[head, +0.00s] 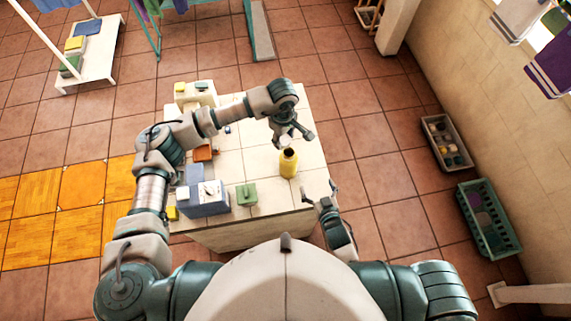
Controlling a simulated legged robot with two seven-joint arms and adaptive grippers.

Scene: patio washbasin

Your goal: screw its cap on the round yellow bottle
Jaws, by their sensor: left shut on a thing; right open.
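The round yellow bottle (288,165) stands upright near the right side of the pale washbasin top, its dark mouth facing up. My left gripper (284,141) is just above and slightly left of the bottle's mouth. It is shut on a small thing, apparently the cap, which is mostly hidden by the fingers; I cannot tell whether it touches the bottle. My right gripper (320,196) is open and empty, at the right edge of the top, below and right of the bottle and apart from it.
The washbasin top (270,190) also holds a blue box (204,203), a green block (246,194) and an orange-brown item (204,153), left of the bottle. A grey crate (446,142) and green basket (488,222) stand on the floor at right.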

